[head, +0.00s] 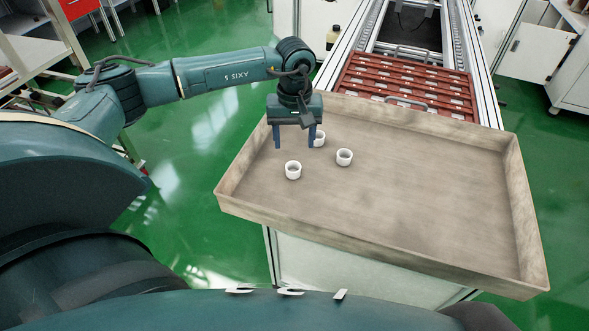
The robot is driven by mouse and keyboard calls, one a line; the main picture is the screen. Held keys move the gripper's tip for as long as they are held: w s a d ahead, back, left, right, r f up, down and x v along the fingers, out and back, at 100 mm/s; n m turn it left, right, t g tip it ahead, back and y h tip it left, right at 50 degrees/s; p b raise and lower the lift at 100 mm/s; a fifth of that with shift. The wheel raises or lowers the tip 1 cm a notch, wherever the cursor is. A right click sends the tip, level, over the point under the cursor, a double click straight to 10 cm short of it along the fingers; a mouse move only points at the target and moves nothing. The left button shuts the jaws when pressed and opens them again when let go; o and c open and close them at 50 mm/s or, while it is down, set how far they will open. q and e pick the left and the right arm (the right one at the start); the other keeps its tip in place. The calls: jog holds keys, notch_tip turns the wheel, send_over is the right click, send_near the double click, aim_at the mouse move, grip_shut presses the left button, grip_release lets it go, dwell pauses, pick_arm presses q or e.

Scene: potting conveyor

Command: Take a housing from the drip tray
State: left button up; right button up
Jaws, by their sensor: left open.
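The drip tray (420,205) is a wide, shallow, grey-beige tray with raised walls. Nothing shows between the fingers. The third housing is beside the right finger; I cannot tell whether they touch. My right gripper is not in view.
Behind the tray a conveyor (478,62) carries red-brown slotted trays (408,82) with a grey handle. The tray's middle and right are empty. A small bottle (333,37) stands by the conveyor's left side. A white cabinet (540,50) is at the right; green floor surrounds.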

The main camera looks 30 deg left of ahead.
pick_arm(q)
send_over(293, 164)
jog(key=s+d, duration=0.2)
jog(key=f, duration=0.4)
jog(key=shift+w+a+f, duration=0.2)
jog(key=shift+a+f, duration=0.05)
jog(key=shift+w+a+f+p, duration=0.15)
jog(key=shift+f+p, duration=0.15)
jog(key=shift+f, duration=1)
jog(key=shift+a+f+p, duration=0.15)
jog(key=shift+f+p, duration=0.15)
jog(key=shift+f, duration=1)
jog(key=c, duration=1)
